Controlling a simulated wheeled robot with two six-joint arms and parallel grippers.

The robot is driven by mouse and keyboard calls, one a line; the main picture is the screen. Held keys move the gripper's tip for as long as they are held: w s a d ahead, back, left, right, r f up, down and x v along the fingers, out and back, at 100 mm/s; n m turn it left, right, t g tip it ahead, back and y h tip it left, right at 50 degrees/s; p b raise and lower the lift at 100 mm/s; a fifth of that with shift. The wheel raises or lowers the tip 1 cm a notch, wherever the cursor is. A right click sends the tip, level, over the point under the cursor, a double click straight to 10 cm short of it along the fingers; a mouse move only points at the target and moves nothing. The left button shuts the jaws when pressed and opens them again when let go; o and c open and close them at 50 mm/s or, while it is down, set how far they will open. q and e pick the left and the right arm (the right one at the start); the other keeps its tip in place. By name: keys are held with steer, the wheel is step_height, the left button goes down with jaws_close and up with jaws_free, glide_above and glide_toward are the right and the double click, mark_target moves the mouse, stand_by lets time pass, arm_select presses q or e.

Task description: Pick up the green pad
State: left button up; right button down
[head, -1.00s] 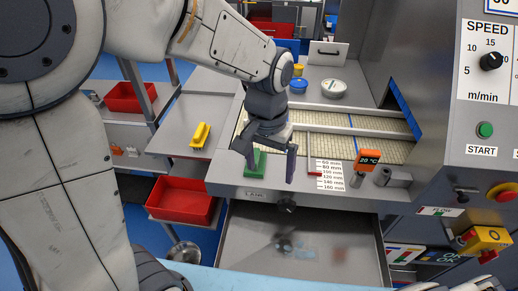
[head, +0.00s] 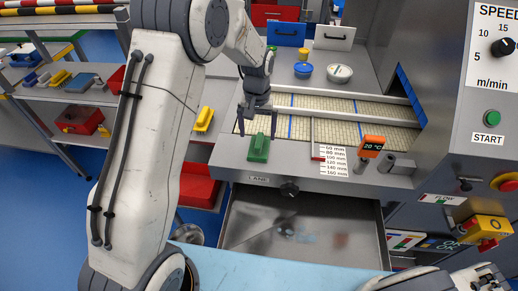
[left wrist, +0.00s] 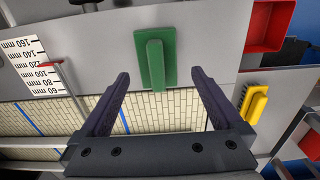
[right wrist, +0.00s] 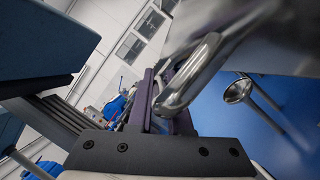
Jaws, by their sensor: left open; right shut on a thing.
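The green pad (head: 259,147) lies on the grey front ledge of the machine, a flat plate with a raised grip bar. In the left wrist view the pad (left wrist: 169,40) sits beyond the fingertips, roughly centred between them. My left gripper (head: 258,126) is open and empty, over the belt edge just behind the pad. The same gripper (left wrist: 160,76) shows its two fingers apart in the left wrist view. My right gripper (right wrist: 163,90) is shut on a curved metal handle (right wrist: 195,70); what the handle belongs to is unclear there.
A yellow-handled tool (head: 204,119) lies on the side shelf left of the pad. A red tub (head: 199,187) is below it. An open, mostly empty drawer (head: 245,225) is under the ledge. A size scale (head: 333,160) and orange temperature display (head: 372,144) stand to the right.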

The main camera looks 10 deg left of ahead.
mark_target(259, 141)
arm_select(q)
steer(key=f, duration=0.5)
steer(key=shift+s+d+f, duration=0.15)
steer(key=shift+d+f, duration=0.1)
steer(key=shift+f, duration=0.05)
steer(key=c, duration=1.4)
step_height(259, 141, up, 10)
steer(key=shift+r, duration=0.1)
